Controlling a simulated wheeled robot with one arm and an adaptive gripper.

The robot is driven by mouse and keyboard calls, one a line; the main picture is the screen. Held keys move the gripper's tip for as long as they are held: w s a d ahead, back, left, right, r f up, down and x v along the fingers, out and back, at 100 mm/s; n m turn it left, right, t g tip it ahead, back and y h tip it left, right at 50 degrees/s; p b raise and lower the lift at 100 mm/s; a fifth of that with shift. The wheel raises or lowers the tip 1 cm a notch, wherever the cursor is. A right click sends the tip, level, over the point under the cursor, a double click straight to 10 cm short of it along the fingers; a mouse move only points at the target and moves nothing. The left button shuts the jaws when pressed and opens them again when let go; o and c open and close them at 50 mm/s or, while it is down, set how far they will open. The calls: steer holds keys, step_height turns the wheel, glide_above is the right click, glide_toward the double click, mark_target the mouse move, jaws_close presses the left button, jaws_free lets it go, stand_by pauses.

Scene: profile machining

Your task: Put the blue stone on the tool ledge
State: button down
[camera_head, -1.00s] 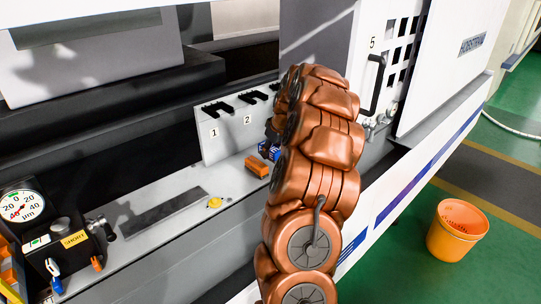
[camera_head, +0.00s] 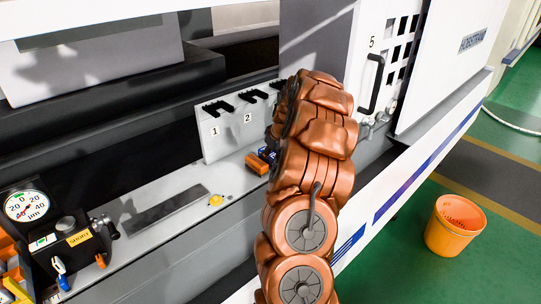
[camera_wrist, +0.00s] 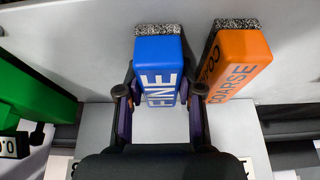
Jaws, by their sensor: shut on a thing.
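The blue stone (camera_wrist: 158,72) is a block marked FINE with a speckled grey end in the wrist view. My gripper (camera_wrist: 158,103) is shut on it, one finger at each side.
An orange stone (camera_wrist: 238,62) marked COARSE stands just right of the blue one, close to my right finger. A numbered rack (camera_head: 222,130) stands behind. A dial gauge (camera_head: 27,205), a dark flat bar (camera_head: 165,210) and a yellow piece (camera_head: 215,200) lie further left.

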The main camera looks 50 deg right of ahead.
steer(key=c, duration=1)
jaws_free()
steer(key=shift+c, duration=0.2)
steer(key=shift+f, duration=0.1)
